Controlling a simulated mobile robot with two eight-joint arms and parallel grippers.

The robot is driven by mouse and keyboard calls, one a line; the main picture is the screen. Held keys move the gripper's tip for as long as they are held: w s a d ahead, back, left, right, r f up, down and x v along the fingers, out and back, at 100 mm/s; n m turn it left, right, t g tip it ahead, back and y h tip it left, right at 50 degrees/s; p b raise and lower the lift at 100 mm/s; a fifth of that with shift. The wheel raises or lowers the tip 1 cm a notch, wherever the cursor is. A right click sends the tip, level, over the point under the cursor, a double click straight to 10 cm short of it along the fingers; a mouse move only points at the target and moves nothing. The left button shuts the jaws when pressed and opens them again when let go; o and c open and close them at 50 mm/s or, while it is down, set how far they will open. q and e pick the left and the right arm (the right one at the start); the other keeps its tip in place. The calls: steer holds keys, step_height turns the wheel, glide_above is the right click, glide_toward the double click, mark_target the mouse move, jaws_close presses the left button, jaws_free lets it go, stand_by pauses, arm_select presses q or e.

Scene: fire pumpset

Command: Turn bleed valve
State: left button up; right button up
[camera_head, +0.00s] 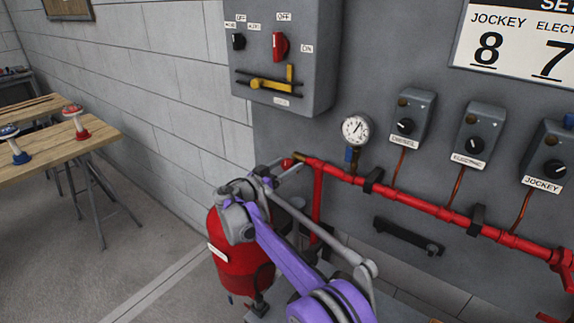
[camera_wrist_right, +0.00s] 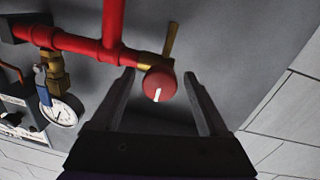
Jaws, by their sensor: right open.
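The bleed valve is a round red knob (camera_wrist_right: 160,83) with a white mark on its face, at the brass end of the red pipe in the right wrist view. A brass lever (camera_wrist_right: 171,40) sticks out beside it. In the head view the knob (camera_head: 287,163) shows small at the pipe's left end, by a brass fitting (camera_head: 299,157). My right gripper (camera_wrist_right: 158,76) is open, its fingers on either side of the knob. It does not appear closed on the knob; contact cannot be told. In the head view the right gripper (camera_head: 284,173) is partly hidden by its wrist. My left gripper is not in view.
The red pipe (camera_head: 430,209) runs right along the grey panel, with a pressure gauge (camera_head: 356,129) above it. A red tank (camera_head: 240,262) stands below my right arm. A switch box (camera_head: 290,50) hangs above. A wooden table (camera_head: 60,140) stands left; floor between is clear.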

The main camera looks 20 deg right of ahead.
steer(key=shift+w+d, duration=0.1)
steer(key=shift+d, duration=0.05)
steer(key=shift+c, duration=0.3)
jaws_close()
